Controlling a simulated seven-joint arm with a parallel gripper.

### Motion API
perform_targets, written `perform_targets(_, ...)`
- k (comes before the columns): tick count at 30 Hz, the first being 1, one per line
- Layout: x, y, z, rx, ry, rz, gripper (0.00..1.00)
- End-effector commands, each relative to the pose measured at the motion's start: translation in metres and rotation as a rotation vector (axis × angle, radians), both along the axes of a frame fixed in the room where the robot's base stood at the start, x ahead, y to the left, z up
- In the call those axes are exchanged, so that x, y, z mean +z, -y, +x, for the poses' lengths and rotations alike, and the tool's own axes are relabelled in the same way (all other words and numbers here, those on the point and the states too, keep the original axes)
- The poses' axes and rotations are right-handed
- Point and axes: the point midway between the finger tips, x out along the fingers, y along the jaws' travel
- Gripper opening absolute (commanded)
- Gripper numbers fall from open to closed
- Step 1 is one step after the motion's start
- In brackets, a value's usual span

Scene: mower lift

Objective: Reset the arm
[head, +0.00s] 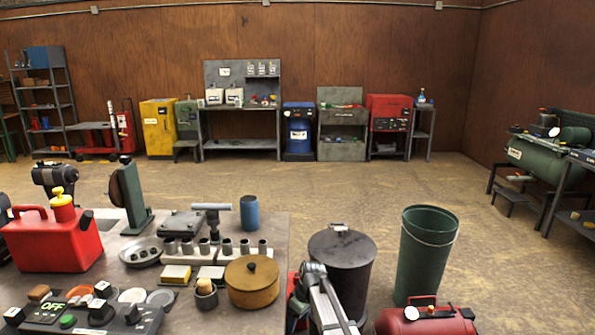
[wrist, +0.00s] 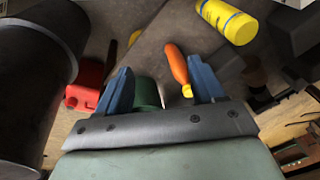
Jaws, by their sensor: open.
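My gripper (wrist: 161,85) shows in the wrist view with its two blue fingers spread apart. No object is seen clamped between them. An orange-handled item with a yellow end (wrist: 177,66) and a green round thing (wrist: 145,93) appear in the gap between the fingers, beyond the gripper. How far they are from the fingertips I cannot tell. My gripper cannot be made out in the head view.
The grey workbench (head: 275,232) is crowded with a red fuel can (head: 55,243), a wooden lidded pot (head: 252,283) and a switch panel. A dark drum (head: 342,262) and green bin (head: 425,255) stand right of it. Open floor lies behind.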

Motion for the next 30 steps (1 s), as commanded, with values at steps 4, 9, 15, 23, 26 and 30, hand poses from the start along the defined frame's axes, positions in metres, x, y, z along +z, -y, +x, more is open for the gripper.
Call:
perform_targets(4,-0.050,-0.017,-0.036,-0.122,-0.025,0.059,0.68)
perform_targets(9,-0.097,-0.033,-0.073,-0.275,-0.058,0.123,0.68)
perform_targets(15,-0.145,-0.048,-0.119,-0.465,-0.107,0.190,0.68)
perform_targets(23,-0.192,-0.057,-0.174,-0.701,-0.173,0.255,0.68)
perform_targets(26,-0.206,-0.058,-0.194,-0.787,-0.197,0.273,0.68)
perform_targets(30,-0.224,-0.051,-0.214,-0.928,-0.221,0.294,0.68)
